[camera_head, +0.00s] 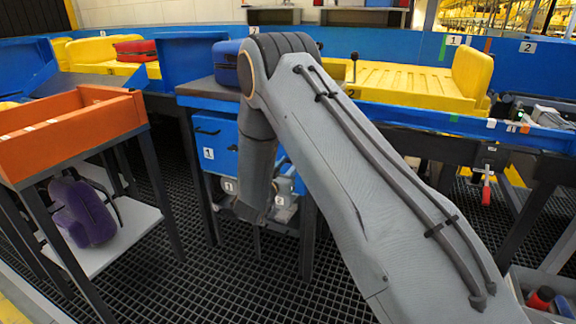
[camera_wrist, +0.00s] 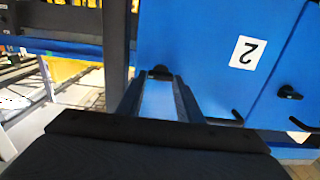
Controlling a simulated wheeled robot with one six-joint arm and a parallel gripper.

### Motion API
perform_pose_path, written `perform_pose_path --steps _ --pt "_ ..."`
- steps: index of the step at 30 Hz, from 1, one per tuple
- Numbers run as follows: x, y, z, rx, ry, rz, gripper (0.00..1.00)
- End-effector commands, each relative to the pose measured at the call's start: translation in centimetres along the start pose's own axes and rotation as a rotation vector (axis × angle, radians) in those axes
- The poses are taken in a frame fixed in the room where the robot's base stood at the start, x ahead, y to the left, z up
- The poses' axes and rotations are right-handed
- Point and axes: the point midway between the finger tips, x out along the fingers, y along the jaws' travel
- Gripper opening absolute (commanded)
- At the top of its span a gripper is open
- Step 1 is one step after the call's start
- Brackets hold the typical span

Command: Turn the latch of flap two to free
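In the wrist view, flap two (camera_wrist: 205,60) is a blue panel with a white label "2" (camera_wrist: 248,52) seen upside down. A small black knob, which looks like its latch (camera_wrist: 160,72), sits near the panel's left edge. My gripper (camera_wrist: 157,82) has its two dark fingers apart, one on each side of the knob in the picture. I cannot tell whether they touch it.
A second black knob (camera_wrist: 290,92) sits on the neighbouring blue panel to the right. A dark post (camera_wrist: 116,45) stands left of flap two. In the head view, an orange tray (camera_head: 70,133) stands left, and a conveyor with yellow trays (camera_head: 405,82) runs behind.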

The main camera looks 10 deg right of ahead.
Motion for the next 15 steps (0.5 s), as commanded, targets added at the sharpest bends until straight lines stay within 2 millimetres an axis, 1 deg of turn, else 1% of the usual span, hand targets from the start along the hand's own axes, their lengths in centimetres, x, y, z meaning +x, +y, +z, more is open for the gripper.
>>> perform_pose_path --steps 8,15 --pt "-0.05 -0.07 -0.02 0.036 0.000 -0.002 0.10" --pt "-0.08 -0.04 -0.03 0.168 0.000 -0.003 0.10"
